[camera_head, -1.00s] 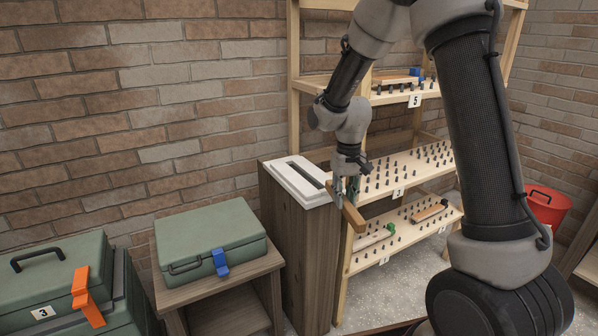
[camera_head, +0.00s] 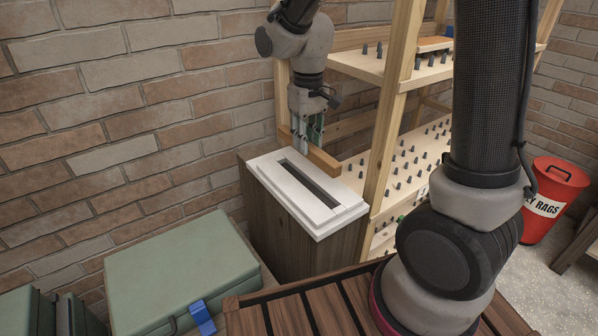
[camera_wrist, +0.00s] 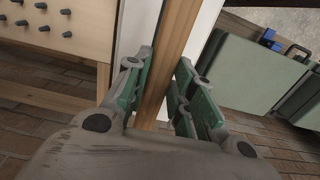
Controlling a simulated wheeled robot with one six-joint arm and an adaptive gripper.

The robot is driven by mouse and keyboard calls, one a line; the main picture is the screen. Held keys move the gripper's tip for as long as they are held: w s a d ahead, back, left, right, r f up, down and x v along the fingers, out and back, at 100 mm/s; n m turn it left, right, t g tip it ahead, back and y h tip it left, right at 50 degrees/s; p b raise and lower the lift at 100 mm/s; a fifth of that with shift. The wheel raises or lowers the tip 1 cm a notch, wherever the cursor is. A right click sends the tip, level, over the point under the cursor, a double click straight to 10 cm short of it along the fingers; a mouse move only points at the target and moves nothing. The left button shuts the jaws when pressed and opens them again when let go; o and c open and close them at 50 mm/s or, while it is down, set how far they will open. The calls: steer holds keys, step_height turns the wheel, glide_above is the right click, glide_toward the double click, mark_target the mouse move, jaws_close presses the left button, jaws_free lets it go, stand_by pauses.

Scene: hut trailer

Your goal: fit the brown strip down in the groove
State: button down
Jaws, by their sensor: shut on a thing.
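The brown strip (camera_head: 322,160) is a straight wooden bar, held level by my gripper (camera_head: 308,141). In the wrist view the strip (camera_wrist: 174,62) runs lengthwise between the two green-padded fingers of my gripper (camera_wrist: 164,85), which are shut on it. The groove (camera_head: 309,183) is a long dark slot in the white top plate (camera_head: 335,218) of a wooden post. The strip shows over the far right part of the plate, behind the groove and roughly along its direction. I cannot tell how high above the plate it is. The groove is empty where it shows.
A wooden pegged shelf (camera_head: 385,130) stands right beside the post. A green case (camera_head: 180,275) lies at the lower left, with a brick wall (camera_head: 130,110) behind. A red rag bin (camera_head: 553,195) stands at the right. Brown slats (camera_head: 330,305) fill the bottom.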

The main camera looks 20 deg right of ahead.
step_height(320, 180, down, 10)
steer(key=shift+w+r, duration=0.1)
steer(key=shift+w, duration=0.05)
stand_by(0.3)
steer(key=c, duration=1.2)
jaws_free()
steer(key=shift+f, duration=0.2)
step_height(320, 180, up, 12)
steer(key=shift+r, duration=0.15)
